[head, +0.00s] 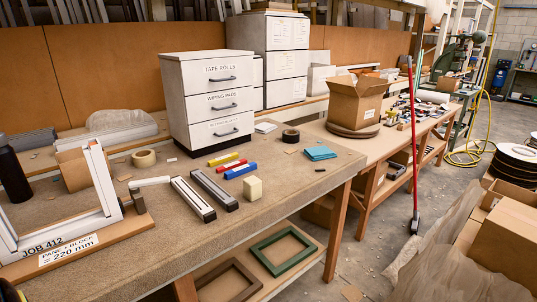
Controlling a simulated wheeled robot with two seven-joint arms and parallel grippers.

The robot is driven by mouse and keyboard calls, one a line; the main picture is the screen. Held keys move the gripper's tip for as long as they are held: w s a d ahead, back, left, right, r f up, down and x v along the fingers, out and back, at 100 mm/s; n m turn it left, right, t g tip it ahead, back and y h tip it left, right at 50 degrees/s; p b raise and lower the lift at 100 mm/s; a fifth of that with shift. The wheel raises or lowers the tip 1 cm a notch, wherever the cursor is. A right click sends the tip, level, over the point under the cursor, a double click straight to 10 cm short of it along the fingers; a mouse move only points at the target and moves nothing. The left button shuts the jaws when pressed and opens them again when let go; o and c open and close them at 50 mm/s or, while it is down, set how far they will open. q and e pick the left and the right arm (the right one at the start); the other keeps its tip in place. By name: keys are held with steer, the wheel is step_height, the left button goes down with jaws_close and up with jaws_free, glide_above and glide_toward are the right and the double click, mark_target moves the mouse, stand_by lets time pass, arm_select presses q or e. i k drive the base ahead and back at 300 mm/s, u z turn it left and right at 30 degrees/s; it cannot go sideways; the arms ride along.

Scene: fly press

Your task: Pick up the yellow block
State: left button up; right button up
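The yellow block (223,159) is a short flat bar lying on the workbench (150,245), in front of the white drawer unit. It is the farthest of three bars in a row. The red block (231,166) lies just nearer, and the blue block (241,171) nearer still. A cream cube (253,188) stands in front of the blue block. Neither of my grippers can be made out in the head view. A small dark shape at the bottom left corner is too cut off to identify.
A drawer unit (207,97) stands behind the blocks. Grey and white profiles (193,199) lie left of them. A white corner frame (104,185) stands on a board at left. Black tape (290,136) and teal cloths (320,153) lie right. Bench near the front edge is clear.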

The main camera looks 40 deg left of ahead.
mark_target(229, 157)
steer(key=z, duration=0.35)
steer(key=i, duration=1.8)
steer(key=u, duration=1.25)
steer(key=i, duration=1.05)
steer(key=u, duration=1)
